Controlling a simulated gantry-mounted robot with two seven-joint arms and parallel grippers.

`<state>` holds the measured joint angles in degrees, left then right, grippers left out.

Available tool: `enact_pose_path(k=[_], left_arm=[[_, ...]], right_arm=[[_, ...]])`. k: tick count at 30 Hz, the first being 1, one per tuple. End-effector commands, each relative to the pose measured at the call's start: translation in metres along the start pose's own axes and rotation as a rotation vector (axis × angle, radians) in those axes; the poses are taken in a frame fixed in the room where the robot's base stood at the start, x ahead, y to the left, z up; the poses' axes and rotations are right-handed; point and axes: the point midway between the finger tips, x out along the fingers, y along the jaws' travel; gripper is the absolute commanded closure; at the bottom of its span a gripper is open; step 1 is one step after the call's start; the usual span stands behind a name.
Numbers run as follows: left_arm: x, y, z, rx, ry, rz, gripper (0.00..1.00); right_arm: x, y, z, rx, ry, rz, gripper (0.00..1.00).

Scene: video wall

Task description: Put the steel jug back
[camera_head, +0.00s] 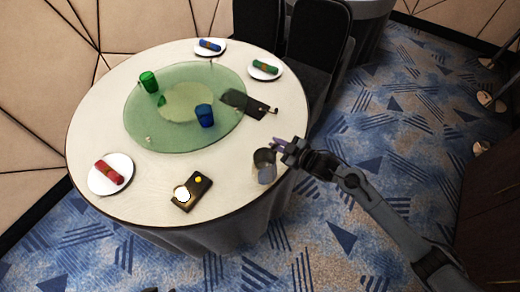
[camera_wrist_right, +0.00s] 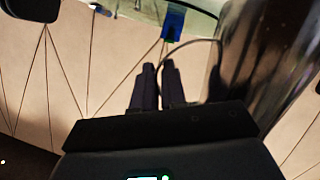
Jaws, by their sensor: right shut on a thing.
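The steel jug (camera_head: 265,167) is grey and upright at the right edge of the round table (camera_head: 225,205). I cannot tell whether its base touches the tablecloth. My right gripper (camera_head: 283,146) reaches it from the right, at the upper right side of the jug. In the right wrist view the two dark fingers (camera_wrist_right: 158,84) are close together on the jug's thin curved handle, and the shiny body of the jug (camera_wrist_right: 275,60) fills the right side. My left gripper is not in view.
A green glass turntable (camera_head: 140,125) carries a green cup (camera_head: 149,82) and a blue cup (camera_head: 205,115). Plates with rolled napkins stand near the rim. Black chairs (camera_head: 318,40) stand behind.

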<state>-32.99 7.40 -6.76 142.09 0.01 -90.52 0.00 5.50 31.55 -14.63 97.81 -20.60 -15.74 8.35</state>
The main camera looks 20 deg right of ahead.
Motion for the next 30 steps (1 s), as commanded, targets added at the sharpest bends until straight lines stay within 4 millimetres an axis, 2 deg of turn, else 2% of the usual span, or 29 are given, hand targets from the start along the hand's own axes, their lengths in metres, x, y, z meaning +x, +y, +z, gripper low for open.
enact_pose_path(k=[6,12,16,23,30], left_arm=[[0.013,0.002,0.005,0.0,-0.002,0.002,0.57],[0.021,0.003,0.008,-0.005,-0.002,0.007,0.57],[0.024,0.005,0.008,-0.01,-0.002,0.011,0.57],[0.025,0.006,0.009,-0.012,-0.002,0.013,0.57],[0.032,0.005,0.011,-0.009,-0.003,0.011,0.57]], right_arm=[[0.051,0.005,0.013,0.004,0.004,0.003,1.0],[0.087,0.008,0.023,0.002,0.003,0.002,1.0],[0.099,0.01,0.026,0.002,0.003,0.002,1.0],[0.105,0.009,0.029,0.001,0.002,0.001,1.0],[0.114,-0.003,0.053,0.003,0.0,0.0,1.0]])
